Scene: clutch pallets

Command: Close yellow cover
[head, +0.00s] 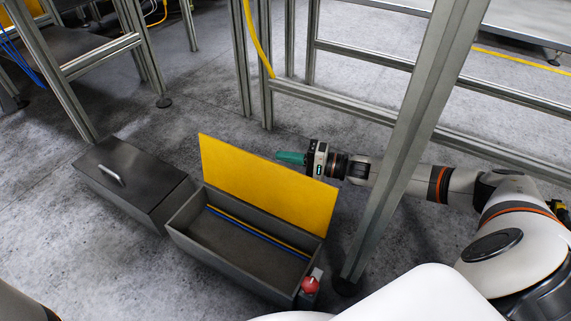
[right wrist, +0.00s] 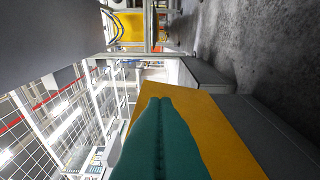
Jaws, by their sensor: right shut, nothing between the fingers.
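The yellow cover (head: 265,184) stands raised, leaning a little back, along the far long edge of an open grey box (head: 185,236). The box holds a blue and a yellow strip along its inner far side. My right gripper (head: 281,157) has green fingers, shut and empty, behind the upper edge of the cover in the head view. In the right wrist view the shut fingers (right wrist: 162,102) overlap the yellow cover (right wrist: 225,135); whether they touch it I cannot tell. My left gripper is not in view.
A closed dark box (head: 130,180) with a lid handle stands left of the open box. A red button (head: 310,285) sits at the open box's right end. A metal frame post (head: 415,140) stands in front of my right arm.

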